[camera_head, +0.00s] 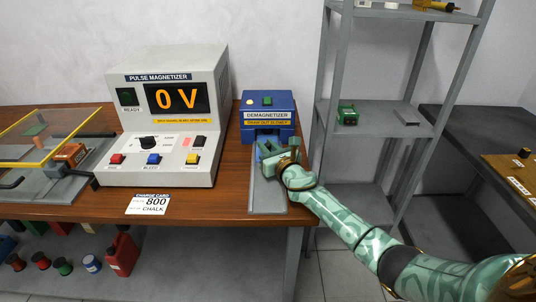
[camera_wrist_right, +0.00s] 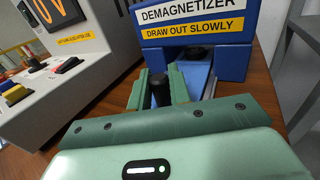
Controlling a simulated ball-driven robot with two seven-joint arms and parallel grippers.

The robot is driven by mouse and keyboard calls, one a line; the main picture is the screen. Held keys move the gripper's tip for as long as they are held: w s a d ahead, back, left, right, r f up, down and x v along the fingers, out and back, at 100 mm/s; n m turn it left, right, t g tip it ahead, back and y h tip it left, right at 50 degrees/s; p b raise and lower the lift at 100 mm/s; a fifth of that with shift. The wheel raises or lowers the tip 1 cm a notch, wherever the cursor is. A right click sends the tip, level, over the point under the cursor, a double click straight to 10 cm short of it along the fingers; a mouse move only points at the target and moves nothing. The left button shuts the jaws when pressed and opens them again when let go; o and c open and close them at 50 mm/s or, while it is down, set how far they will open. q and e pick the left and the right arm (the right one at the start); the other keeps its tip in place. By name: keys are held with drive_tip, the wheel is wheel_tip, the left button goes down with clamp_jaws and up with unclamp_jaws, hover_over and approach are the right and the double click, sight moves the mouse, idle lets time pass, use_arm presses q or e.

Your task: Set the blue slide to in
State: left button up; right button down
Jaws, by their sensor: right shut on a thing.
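The blue demagnetizer (camera_head: 268,104) stands at the right end of the wooden bench. It also shows at the top of the wrist view (camera_wrist_right: 195,32). My right gripper (camera_head: 275,150) is just in front of its opening. In the wrist view its green fingers (camera_wrist_right: 162,92) are shut on an upright black knob (camera_wrist_right: 159,88). The blue slide (camera_wrist_right: 196,76) shows between the fingers and the demagnetizer's opening; the rest of it is hidden by my gripper. My left gripper is not in view.
A grey rail plate (camera_head: 267,196) runs from the demagnetizer to the bench's front edge. The pulse magnetizer (camera_head: 164,121), reading 0 V, stands close on the left. A grey metal shelf (camera_head: 375,118) stands close on the right.

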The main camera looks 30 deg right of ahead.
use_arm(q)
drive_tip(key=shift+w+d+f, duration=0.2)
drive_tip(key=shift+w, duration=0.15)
use_arm(e)
drive_tip(key=shift+w+d, duration=0.55)
drive_tip(key=shift+w, duration=0.25)
drive_tip(key=c, duration=1.3)
unclamp_jaws()
drive_tip(key=shift+s+a, duration=0.1)
drive_tip(key=shift+s, duration=0.25)
drive_tip(key=s+p, duration=0.1)
drive_tip(key=s, duration=0.1)
drive_tip(key=s+p, duration=0.1)
drive_tip(key=s, duration=0.2)
drive_tip(key=s+p, duration=0.1)
drive_tip(key=s, duration=0.2)
drive_tip(key=shift+a+r, duration=0.25)
drive_tip(key=shift+a, duration=0.05)
use_arm(q)
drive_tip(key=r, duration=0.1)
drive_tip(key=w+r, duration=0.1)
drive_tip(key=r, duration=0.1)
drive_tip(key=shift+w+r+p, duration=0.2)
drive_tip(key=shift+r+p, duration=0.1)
drive_tip(key=shift+p, duration=0.1)
use_arm(e)
drive_tip(key=s, duration=0.7)
drive_tip(key=shift+s+a+f, duration=0.25)
drive_tip(key=shift+s+a, duration=0.05)
